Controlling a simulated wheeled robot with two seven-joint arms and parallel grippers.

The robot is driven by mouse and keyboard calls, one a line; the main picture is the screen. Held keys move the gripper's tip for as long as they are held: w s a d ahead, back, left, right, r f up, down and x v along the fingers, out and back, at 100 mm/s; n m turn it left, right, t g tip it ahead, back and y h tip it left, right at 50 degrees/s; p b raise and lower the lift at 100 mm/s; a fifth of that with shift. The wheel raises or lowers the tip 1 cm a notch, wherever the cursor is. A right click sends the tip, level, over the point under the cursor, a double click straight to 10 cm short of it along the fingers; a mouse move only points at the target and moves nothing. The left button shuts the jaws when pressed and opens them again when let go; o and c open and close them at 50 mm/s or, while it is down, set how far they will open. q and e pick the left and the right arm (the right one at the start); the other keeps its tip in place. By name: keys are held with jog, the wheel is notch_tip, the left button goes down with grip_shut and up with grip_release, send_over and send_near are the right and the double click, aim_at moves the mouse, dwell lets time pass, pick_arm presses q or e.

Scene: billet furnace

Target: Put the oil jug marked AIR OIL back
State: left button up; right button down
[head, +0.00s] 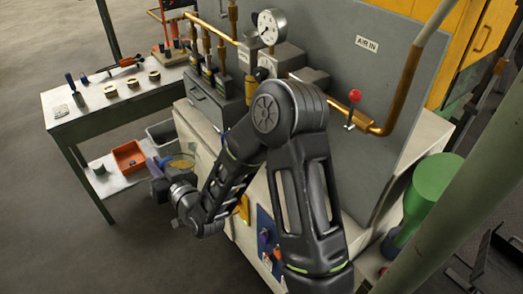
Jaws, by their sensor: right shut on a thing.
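My right gripper (163,182) is low at the left of the machine, beyond my bent right arm, beside the side table's lower shelf. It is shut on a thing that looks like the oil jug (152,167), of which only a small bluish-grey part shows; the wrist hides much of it. I cannot read any AIR OIL marking on it. A tan round surface (182,161) shows right beside it; I cannot tell if it belongs to the jug. My left gripper is not in view.
A side table (120,107) carries several rings and tools. An orange bin (129,156) and a grey bin (160,133) are on its lower shelf. The machine has a gauge (270,27), brass pipes, a red-knobbed lever (354,97) and an AIR IN panel (367,43). Floor at lower left is clear.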

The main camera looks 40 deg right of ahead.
aim_at(170, 165)
jog(key=shift+h, duration=0.8)
jog(key=d+f+b, duration=0.1)
jog(key=b, duration=0.1)
jog(key=d+f+b, duration=0.2)
jog(key=d+b, duration=0.1)
jog(key=shift+w+f+b, duration=0.25)
jog(key=shift+w+b, duration=0.05)
jog(key=shift+b, duration=0.05)
jog(key=d+f+m+g+h+b, duration=0.1)
jog(key=d+m+h+b, duration=0.1)
jog(key=d+h+b, duration=0.3)
jog(key=s+d+f+m+g+h+b, duration=0.1)
jog(key=d+h+b, duration=0.4)
jog(key=d+b, duration=0.8)
jog(key=d+m+g, duration=0.1)
jog(key=d, duration=0.6)
jog(key=shift+s+d+f+m+g+b, duration=0.2)
jog(key=shift+d+f+m+g+b, duration=0.1)
jog(key=shift+f, duration=0.15)
notch_tip(170, 165, down, 6)
jog(key=shift+b, duration=0.6)
jog(key=shift+f, duration=0.1)
